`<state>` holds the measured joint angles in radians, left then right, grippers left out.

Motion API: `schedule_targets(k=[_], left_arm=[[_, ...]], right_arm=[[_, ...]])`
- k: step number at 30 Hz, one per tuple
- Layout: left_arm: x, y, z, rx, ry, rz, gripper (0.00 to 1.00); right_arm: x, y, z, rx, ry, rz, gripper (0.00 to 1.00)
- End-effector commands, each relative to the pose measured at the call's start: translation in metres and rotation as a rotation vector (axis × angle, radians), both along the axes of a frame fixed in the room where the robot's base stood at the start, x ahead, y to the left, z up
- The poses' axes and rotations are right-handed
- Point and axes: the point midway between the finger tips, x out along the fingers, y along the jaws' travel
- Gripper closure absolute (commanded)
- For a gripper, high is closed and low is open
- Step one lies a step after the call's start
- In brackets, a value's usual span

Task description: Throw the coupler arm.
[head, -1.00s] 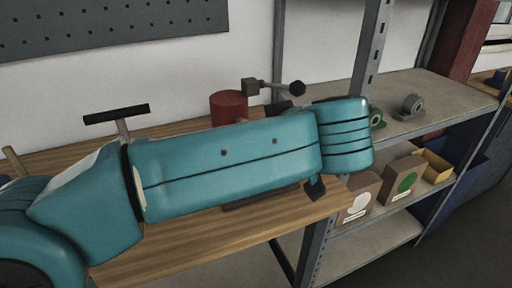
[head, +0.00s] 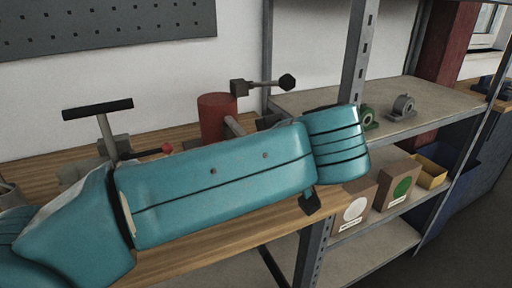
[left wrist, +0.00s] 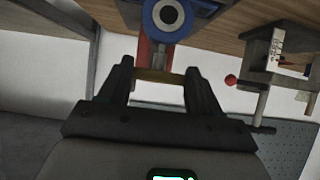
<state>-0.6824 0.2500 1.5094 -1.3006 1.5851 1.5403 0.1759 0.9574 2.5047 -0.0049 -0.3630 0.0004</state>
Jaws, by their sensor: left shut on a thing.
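In the left wrist view my left gripper (left wrist: 160,80) is shut across a tan bar at the end of a short grey rod, which looks like the coupler arm (left wrist: 158,76). The rod runs to a round blue hub (left wrist: 152,22) with a grey ring at the top edge. A red cylinder (head: 212,118) stands on the bench in the head view, with a grey bar beside it and a black-knobbed lever above it. My teal left arm lies in front and hides the gripper and its hold there. My right gripper is out of view.
A vise with a red-knobbed handle (head: 167,149) and a black T-bar (head: 97,109) stand at the bench's left; the red knob (left wrist: 231,80) also shows in the wrist view. Metal shelves (head: 385,238) at right hold cartons (head: 356,208), a yellow bin (head: 431,172) and small bearings.

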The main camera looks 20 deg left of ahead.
Motion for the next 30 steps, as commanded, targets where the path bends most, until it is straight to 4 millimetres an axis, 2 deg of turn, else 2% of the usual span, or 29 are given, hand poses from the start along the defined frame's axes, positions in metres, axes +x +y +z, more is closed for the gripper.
schedule_targets(k=[3,4,6,17,20,30], left_arm=[[-0.001,-0.001,-0.006,-0.002,0.016,0.002,0.91],[-0.001,-0.001,-0.006,-0.002,0.015,0.002,0.27],[-0.001,-0.001,-0.006,-0.002,0.013,0.002,0.11],[-0.004,-0.005,0.001,-0.002,0.007,-0.002,0.11],[-0.012,-0.015,0.011,-0.002,0.005,-0.004,0.11],[-0.062,-0.074,0.059,0.000,0.007,-0.004,0.11]], right_arm=[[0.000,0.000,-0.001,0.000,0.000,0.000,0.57],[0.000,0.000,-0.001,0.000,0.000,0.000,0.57],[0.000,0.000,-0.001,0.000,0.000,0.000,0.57],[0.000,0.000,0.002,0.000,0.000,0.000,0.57],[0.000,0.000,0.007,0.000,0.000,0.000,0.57],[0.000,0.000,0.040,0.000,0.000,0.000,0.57]])
